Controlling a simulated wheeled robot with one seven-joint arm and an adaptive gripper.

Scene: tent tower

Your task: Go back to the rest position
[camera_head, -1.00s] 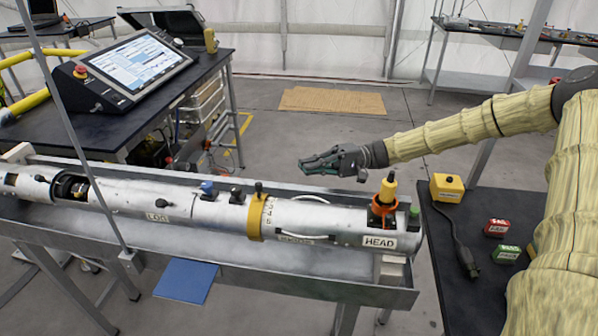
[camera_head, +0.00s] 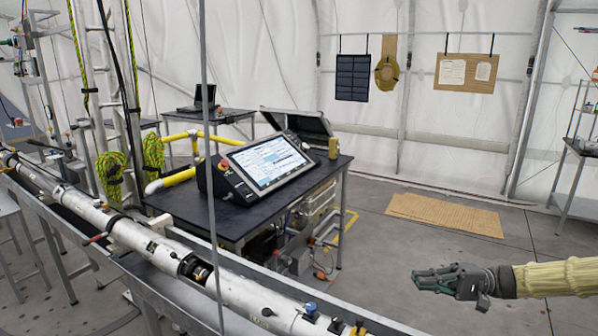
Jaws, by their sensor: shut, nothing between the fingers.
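My gripper (camera_head: 432,279) shows at the lower right of the head view, at the end of my arm in its yellowish fabric sleeve. It is dark with greenish fingers that point left, and it is shut and empty. It hangs in the air over the grey floor, to the right of the long silver tube (camera_head: 243,293) and apart from it.
The silver tube lies in a metal trough along the lower left. A black table (camera_head: 180,204) with a control screen (camera_head: 268,163) stands in the middle. Cardboard sheets (camera_head: 445,215) lie on the floor behind my gripper. The floor around them is clear.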

